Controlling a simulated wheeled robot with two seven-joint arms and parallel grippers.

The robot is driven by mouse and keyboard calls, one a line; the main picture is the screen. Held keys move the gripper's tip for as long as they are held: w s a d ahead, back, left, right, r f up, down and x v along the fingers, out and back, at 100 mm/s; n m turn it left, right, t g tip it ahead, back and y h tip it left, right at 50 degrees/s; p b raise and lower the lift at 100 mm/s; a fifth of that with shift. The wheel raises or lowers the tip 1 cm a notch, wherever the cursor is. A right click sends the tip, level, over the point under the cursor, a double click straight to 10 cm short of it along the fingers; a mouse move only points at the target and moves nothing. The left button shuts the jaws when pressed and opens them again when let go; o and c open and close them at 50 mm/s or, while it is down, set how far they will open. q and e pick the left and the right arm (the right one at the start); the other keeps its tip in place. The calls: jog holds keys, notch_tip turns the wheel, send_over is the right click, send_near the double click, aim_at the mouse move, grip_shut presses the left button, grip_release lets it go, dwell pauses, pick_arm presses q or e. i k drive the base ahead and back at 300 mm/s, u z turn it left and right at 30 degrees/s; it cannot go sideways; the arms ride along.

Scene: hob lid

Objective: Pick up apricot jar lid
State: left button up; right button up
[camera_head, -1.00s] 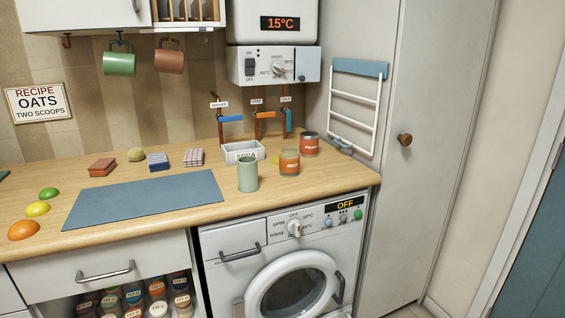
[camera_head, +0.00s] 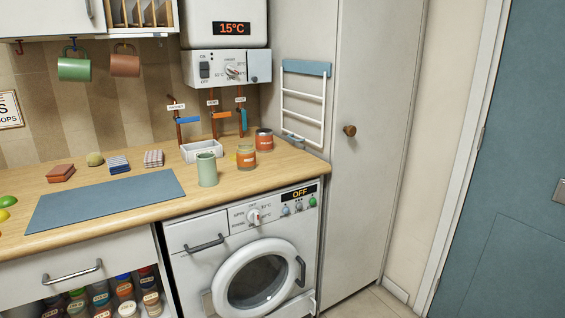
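Two orange-red jars stand at the right end of the wooden counter. The nearer jar (camera_head: 246,157) has an orange label, and the farther jar (camera_head: 264,139) stands behind it to the right, by the corner. The labels are too small to read, so I cannot tell which is apricot. Both tops look dark or greyish; whether these are lids is unclear. Neither of my grippers is in view.
A green cup (camera_head: 207,170) stands left of the jars, with a white box (camera_head: 200,151) behind it. A blue mat (camera_head: 105,199) covers the counter's left part. Below are a washing machine (camera_head: 250,250) and an open shelf of jars (camera_head: 105,296). A tall cupboard (camera_head: 370,150) borders the right.

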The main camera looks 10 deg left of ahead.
aim_at(232, 158)
jog(key=z, duration=2.2)
jog(key=i, duration=0.2)
jog(key=u, duration=1.05)
jog(key=i, duration=0.9)
jog(key=u, duration=0.55)
